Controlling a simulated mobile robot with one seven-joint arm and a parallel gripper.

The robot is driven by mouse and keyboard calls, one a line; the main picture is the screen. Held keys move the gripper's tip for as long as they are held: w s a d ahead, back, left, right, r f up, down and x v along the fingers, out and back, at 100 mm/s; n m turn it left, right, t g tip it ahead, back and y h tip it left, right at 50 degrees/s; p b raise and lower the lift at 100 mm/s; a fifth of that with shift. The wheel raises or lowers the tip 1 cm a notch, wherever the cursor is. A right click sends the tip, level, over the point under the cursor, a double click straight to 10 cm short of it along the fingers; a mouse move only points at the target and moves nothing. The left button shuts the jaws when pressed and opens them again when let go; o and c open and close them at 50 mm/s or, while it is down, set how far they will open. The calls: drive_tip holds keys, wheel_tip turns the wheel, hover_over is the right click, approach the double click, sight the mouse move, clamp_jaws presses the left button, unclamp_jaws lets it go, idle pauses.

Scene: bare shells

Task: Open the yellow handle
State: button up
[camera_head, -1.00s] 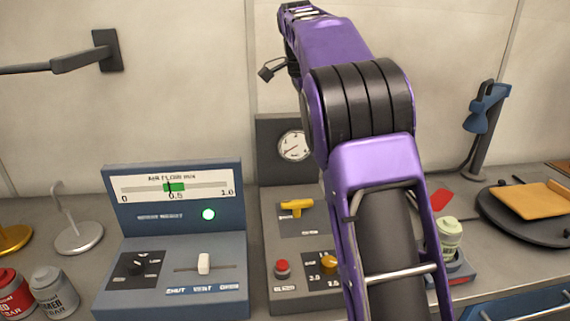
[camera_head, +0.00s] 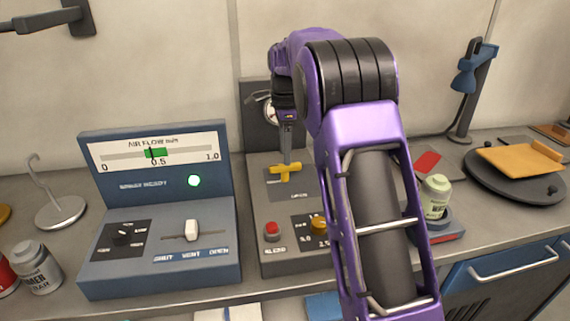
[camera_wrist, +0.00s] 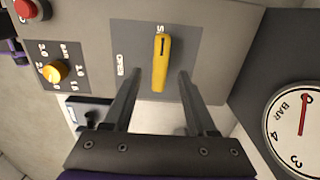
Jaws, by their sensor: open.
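The yellow handle (camera_head: 285,174) is on the grey panel (camera_head: 262,215) below the pressure gauge. In the wrist view the handle (camera_wrist: 161,62) is a long yellow lever on a darker plate, with a label reading "OPEN" beside it and another, partly hidden label near its far end. My gripper (camera_wrist: 156,75) is open, with one finger on each side of the handle's near end and a gap visible on both sides. In the head view my gripper (camera_head: 286,155) points down just above the handle. I cannot tell how deep the fingertips are.
A red button (camera_head: 272,231) and a yellow-orange knob (camera_head: 319,224) sit in front of the handle. The gauge (camera_wrist: 298,125) is behind it. A blue air-flow box (camera_head: 160,250) stands at left. A pale green canister (camera_head: 436,197) and a dark round plate (camera_head: 500,185) are at right.

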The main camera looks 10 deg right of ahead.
sight(285, 172)
drive_tip(key=shift+f, duration=1.7)
clamp_jaws()
